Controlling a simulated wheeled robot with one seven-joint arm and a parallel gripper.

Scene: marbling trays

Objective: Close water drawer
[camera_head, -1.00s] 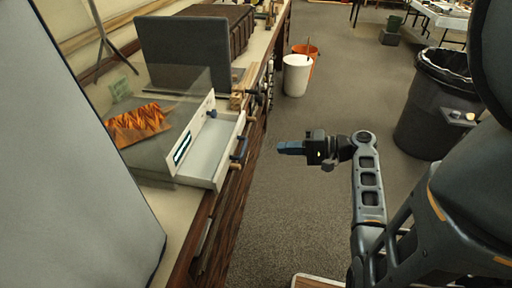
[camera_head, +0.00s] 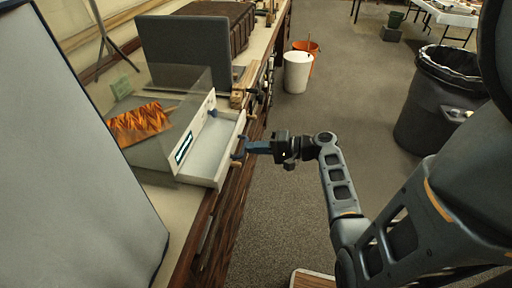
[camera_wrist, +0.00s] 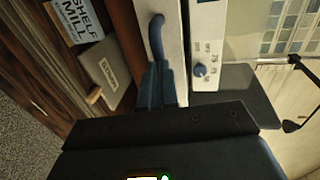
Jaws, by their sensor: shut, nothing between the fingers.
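The water drawer (camera_head: 215,150) is a white tray pulled out of a clear-sided machine (camera_head: 156,148) on the workbench, open toward the aisle. Its blue handle (camera_head: 239,147) is on the front; the handle (camera_wrist: 157,36) also shows in the wrist view. My gripper (camera_head: 247,147) is shut and empty, with its blue fingertips at the drawer front beside the handle. In the wrist view the fingers (camera_wrist: 157,86) lie close against the white drawer front (camera_wrist: 172,40). I cannot tell whether they touch it.
The machine's panel has a knob (camera_wrist: 200,70). A dark upright panel (camera_head: 186,50) stands behind the machine. A white bucket (camera_head: 297,71), an orange bucket (camera_head: 312,50) and a black bin (camera_head: 437,103) stand on the floor. The carpeted aisle between is clear.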

